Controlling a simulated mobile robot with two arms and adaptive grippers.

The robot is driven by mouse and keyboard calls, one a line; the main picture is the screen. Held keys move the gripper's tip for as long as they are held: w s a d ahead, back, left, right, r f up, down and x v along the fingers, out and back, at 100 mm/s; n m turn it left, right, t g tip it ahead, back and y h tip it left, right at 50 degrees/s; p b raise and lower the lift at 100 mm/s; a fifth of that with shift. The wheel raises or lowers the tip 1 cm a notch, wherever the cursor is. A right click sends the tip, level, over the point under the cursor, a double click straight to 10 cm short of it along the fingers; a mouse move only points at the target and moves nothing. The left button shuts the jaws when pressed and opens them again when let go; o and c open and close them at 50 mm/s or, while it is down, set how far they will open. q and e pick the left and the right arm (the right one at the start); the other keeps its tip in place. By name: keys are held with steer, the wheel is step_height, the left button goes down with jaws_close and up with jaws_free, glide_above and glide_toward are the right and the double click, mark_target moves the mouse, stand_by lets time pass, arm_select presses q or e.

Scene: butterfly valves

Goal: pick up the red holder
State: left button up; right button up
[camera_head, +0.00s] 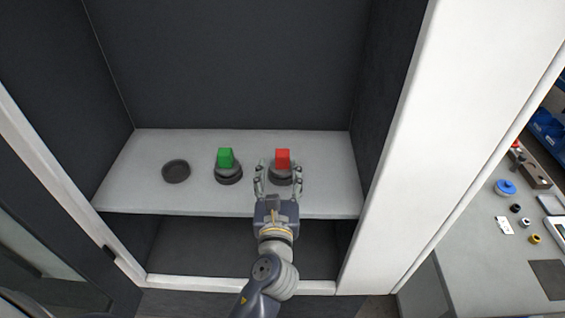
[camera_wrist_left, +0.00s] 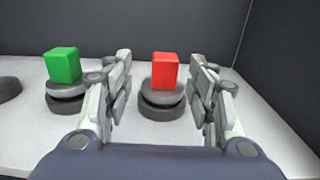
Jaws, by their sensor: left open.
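The red holder (camera_head: 283,158) has a red block on top of a dark round base and stands upright on the cabinet shelf, at the right. In the left wrist view the red holder (camera_wrist_left: 165,72) is between the fingers, and a gap shows on each side of it. My left gripper (camera_head: 279,168) is open in front of the holder, its fingers pointing into the cabinet. The fingers also show in the left wrist view (camera_wrist_left: 163,80). They do not visibly touch the holder. My right gripper is not in view.
A green holder (camera_head: 225,158) stands left of the red one, on a similar dark base. An empty dark round base (camera_head: 176,171) is at the left. Dark cabinet walls enclose the grey shelf (camera_head: 130,190). A workbench (camera_head: 480,235) with small parts is outside at right.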

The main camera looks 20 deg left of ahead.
mark_target(282, 159)
arm_select(q)
steer(key=x, duration=0.1)
steer(key=p+x, duration=0.1)
steer(key=x, duration=0.2)
steer(key=shift+w+d, duration=0.25)
steer(key=shift+d, duration=0.1)
steer(key=shift+w+a+f, duration=0.15)
steer(key=shift+w, duration=0.25)
steer(key=shift+s, duration=0.1)
steer(key=shift+c, duration=0.3)
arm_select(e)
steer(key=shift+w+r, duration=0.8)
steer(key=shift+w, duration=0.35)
arm_select(q)
jaws_close()
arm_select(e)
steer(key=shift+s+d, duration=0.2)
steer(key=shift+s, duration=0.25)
